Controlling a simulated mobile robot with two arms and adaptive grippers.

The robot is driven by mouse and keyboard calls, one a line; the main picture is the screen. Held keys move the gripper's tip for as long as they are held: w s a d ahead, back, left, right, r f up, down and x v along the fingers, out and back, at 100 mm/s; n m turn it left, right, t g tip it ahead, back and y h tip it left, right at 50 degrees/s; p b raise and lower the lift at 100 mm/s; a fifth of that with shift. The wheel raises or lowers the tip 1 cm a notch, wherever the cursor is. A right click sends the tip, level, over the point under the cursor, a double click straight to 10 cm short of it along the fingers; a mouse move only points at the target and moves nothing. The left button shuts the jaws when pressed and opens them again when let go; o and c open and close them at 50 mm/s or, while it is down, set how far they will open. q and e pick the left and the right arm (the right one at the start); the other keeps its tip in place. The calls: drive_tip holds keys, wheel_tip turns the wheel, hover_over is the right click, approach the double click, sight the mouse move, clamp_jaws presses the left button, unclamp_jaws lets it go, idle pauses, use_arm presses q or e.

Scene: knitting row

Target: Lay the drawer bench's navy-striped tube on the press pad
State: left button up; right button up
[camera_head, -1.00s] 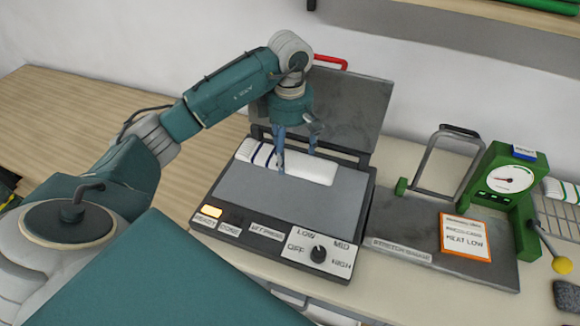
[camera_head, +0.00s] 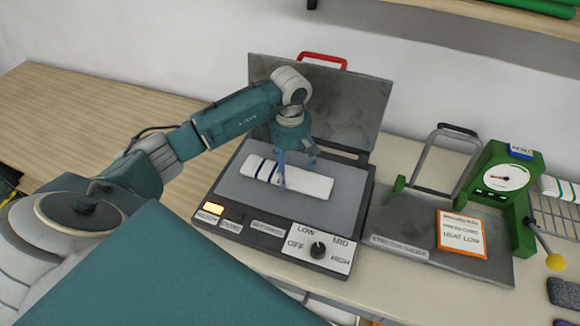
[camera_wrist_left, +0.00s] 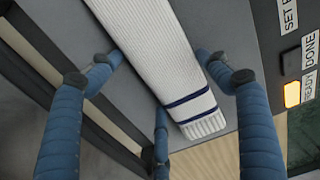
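The white tube (camera_head: 310,184) with navy stripes lies level over the rear middle of the grey press pad (camera_head: 330,212). I cannot tell whether it touches the pad or hangs just above it. My left gripper (camera_head: 298,172) comes down on it from above, with fingers on its near and far sides. My right gripper is not in view.
The press lid (camera_head: 345,105) with its red handle (camera_head: 323,60) stands open behind. The dial panel (camera_head: 318,247) and a lit lamp (camera_head: 213,209) are in front. A green gauge stand (camera_head: 500,185) and an orange-edged card (camera_head: 462,235) are to the right. The wooden tabletop at left is clear.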

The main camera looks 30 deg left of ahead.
sight(290, 170)
use_arm(q)
drive_tip(key=shift+o, duration=1.4)
drive_tip(key=shift+r, duration=0.4)
wheel_tip(290, 170, up, 12)
drive_tip(key=b, duration=0.3)
drive_tip(key=shift+f+b, duration=0.2)
drive_tip(key=shift+b, duration=0.1)
